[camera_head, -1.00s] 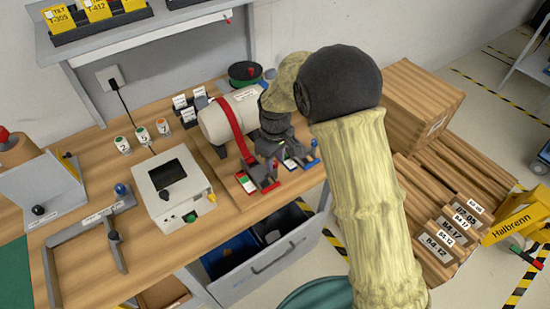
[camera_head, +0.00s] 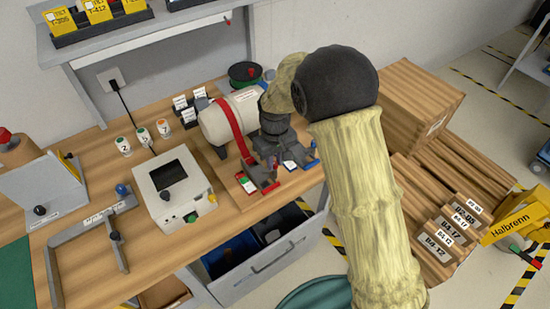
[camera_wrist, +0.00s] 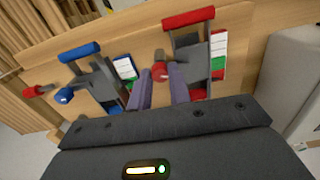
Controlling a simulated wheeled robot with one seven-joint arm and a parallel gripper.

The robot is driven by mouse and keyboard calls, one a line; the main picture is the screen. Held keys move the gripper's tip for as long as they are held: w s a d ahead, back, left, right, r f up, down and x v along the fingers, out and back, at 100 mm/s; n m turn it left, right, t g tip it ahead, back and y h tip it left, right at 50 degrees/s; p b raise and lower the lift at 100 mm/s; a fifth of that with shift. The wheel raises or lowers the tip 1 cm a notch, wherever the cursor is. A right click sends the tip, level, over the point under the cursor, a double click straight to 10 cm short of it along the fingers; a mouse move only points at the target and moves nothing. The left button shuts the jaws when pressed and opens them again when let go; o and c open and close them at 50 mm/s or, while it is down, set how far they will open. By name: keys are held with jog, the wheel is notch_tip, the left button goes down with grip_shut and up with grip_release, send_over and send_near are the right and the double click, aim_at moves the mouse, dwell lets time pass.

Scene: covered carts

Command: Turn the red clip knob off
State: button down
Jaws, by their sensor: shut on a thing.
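The red clip sits on the bench board beside the white cylinder. In the wrist view its red bar (camera_wrist: 188,17) is at the top and its red knob (camera_wrist: 160,68) lies between my fingertips. My gripper (camera_wrist: 159,76) is shut on this knob from the near side. A green and white label (camera_wrist: 218,55) is to the right of the clip. In the head view the red clip (camera_head: 268,188) is in front of my dark gripper (camera_head: 271,163), which hides the knob. The blue clip with its blue bar (camera_wrist: 79,51) and blue knob (camera_wrist: 63,96) is to the left in the wrist view.
The white cylinder (camera_head: 219,124) with a red strap stands behind the clips. A grey box with a screen (camera_head: 172,192) is to their left. An open drawer (camera_head: 275,262) sticks out below the bench. Wooden boxes (camera_head: 422,92) stand to the right.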

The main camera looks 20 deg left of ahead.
jog(key=m+p, duration=0.1)
jog(key=m, duration=0.6)
jog(key=shift+r+p, duration=0.15)
jog(key=shift+p, duration=0.2)
jog(key=m+p, duration=0.1)
jog(key=m, duration=0.2)
jog(key=shift+w+m, duration=0.1)
jog(key=shift+m, duration=0.3)
jog(key=shift+m+p, duration=0.55)
jog(key=shift+m, duration=1.05)
jog(key=c, duration=1.3)
grip_release()
